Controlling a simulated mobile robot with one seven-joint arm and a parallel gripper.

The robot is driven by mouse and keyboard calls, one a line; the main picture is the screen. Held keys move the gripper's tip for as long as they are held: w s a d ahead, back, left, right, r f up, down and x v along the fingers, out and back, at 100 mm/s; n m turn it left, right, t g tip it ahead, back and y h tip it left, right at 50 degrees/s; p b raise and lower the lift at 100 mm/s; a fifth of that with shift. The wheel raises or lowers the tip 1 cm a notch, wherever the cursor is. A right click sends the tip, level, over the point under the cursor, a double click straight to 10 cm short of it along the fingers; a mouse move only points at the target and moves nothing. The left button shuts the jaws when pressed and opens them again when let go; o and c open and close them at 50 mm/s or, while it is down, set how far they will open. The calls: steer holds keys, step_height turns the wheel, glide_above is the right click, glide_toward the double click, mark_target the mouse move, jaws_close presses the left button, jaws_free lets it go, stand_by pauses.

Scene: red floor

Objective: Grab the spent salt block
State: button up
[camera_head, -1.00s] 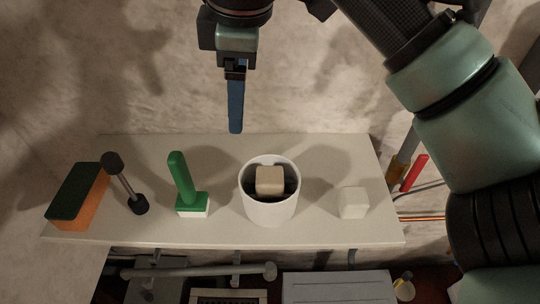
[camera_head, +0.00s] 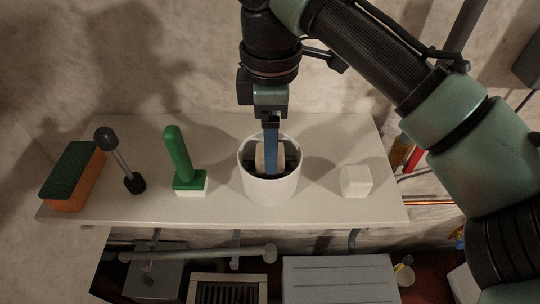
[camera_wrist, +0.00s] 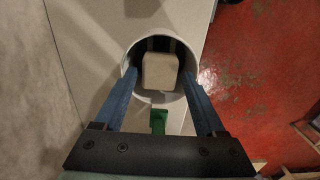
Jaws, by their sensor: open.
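A beige block (camera_head: 260,158) sits inside a white round container (camera_head: 270,190) on the shelf; the wrist view shows the block (camera_wrist: 160,72) inside the rim. A whiter block (camera_head: 356,181) stands on the shelf to the right of the container. The pictures do not say which block is the spent salt block. My gripper (camera_head: 271,168) points down into the container, its blue fingers partly hiding the beige block. In the wrist view my gripper (camera_wrist: 159,76) is open, with one finger on each side of the block. Whether the fingers touch the block or container wall, I cannot tell.
On the white shelf (camera_head: 225,212), left of the container, stand a green-handled tool (camera_head: 180,158), a black-ended metal rod (camera_head: 121,162) and an orange and green sponge (camera_head: 72,176). A grey box (camera_head: 338,280) and pipe lie below. Bare shelf separates the container from the whiter block.

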steer(key=shift+a+f, duration=0.1)
steer(key=shift+f, duration=1.2)
jaws_close()
steer(key=shift+r, duration=0.1)
